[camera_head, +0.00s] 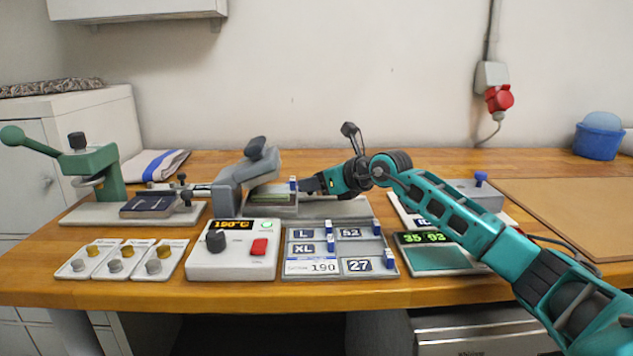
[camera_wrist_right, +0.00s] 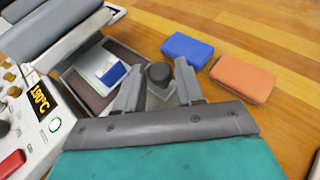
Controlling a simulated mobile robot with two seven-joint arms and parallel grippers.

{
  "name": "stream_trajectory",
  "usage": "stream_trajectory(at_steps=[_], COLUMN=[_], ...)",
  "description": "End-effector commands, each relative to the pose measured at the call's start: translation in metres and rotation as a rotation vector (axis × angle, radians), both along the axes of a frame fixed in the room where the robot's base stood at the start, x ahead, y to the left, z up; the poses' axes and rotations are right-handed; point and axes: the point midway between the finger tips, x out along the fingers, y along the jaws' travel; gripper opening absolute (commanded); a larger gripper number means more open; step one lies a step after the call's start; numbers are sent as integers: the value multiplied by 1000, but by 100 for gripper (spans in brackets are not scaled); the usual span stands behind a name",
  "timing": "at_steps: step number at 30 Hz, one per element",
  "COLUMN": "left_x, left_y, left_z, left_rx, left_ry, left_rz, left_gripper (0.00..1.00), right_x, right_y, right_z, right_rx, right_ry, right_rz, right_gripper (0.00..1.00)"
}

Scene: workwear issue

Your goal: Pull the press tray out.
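The grey press (camera_head: 232,190) stands at the back middle of the table, its upper part tilted up. Its shallow grey press tray (camera_wrist_right: 70,78) sticks out on the right side. A white card with a blue tab (camera_wrist_right: 112,74) lies in the tray. A dark round knob (camera_wrist_right: 159,73) is at the tray's outer end. My right gripper (camera_wrist_right: 159,75) is open, with its fingers on either side of the knob; visible gaps suggest it is not clamped. In the head view my right gripper (camera_head: 308,186) is at the press's right, hiding part of the tray end. My left gripper is not in view.
A control box (camera_head: 235,250) reading 190°C stands in front of the press, beside a size-label board (camera_head: 340,250). A green hand press (camera_head: 95,175) stands left. Blue (camera_wrist_right: 187,49) and orange (camera_wrist_right: 243,79) blocks lie beyond the tray; wood around them is bare.

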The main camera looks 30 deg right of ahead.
Motion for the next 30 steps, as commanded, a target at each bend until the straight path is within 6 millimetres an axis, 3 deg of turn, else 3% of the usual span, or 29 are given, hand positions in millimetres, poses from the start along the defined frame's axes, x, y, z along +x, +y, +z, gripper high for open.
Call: stream_trajectory(at_steps=[3, 15, 30], left_x=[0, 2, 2], left_y=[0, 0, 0], left_z=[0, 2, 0], left_rx=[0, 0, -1], left_ry=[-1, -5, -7], left_rz=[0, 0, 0], left_gripper=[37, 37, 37], right_x=[0, 0, -5], right_y=[0, 0, -9], right_z=[0, 0, -1], right_rx=[0, 1, 2], right_ry=[0, 0, 1], right_rz=[0, 0, -3], right_gripper=[36, 0, 0])
